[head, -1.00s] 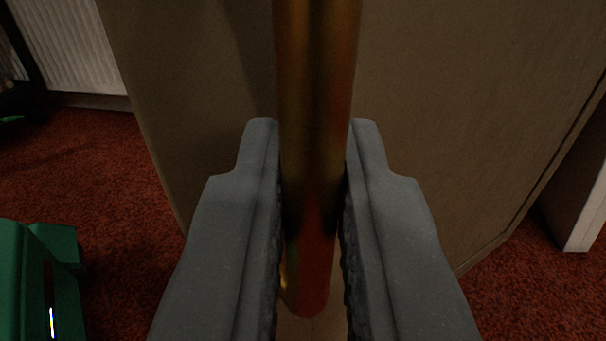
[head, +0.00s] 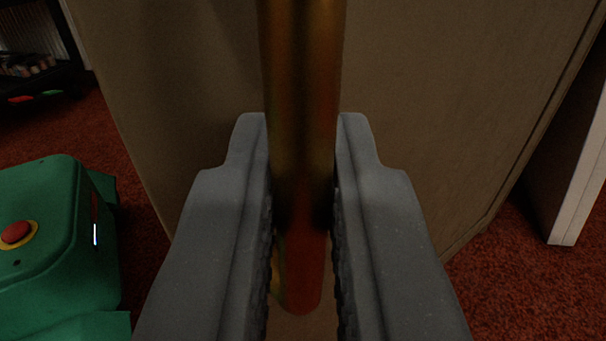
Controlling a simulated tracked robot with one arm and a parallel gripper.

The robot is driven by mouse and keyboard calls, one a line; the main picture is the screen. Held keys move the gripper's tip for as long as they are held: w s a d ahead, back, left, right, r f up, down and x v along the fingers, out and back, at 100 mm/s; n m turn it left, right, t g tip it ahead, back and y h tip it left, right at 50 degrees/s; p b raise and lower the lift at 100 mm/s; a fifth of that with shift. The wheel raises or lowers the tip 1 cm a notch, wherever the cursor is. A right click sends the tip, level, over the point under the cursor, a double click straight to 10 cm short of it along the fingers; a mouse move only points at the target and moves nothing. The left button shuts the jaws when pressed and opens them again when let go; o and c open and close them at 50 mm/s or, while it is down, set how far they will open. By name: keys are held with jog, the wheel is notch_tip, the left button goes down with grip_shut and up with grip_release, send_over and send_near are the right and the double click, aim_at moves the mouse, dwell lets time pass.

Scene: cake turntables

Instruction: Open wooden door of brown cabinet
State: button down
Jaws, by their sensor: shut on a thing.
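A brass-coloured vertical bar handle (head: 303,80) runs down the middle of the head view in front of a brown cabinet door (head: 430,110). My gripper (head: 303,165) is shut on the handle near its lower end, with one grey finger on each side. The door panel fills most of the picture behind the handle. A narrow dark line shows along the door's right edge (head: 548,120). The top of the door and the rest of the cabinet are out of view, and the fingers hide part of the panel.
My green base with a red button (head: 15,232) shows at the lower left. A dark shelf (head: 40,65) holding small items stands at the upper left. A pale upright panel (head: 580,180) stands at the right. Red carpet (head: 140,130) shows on both sides of the door.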

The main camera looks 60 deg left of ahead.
jog(key=shift+w+d, duration=0.15)
jog(key=shift+d, duration=0.05)
dwell(0.4)
jog(key=c, duration=1.6)
grip_release()
jog(key=shift+o, duration=0.2)
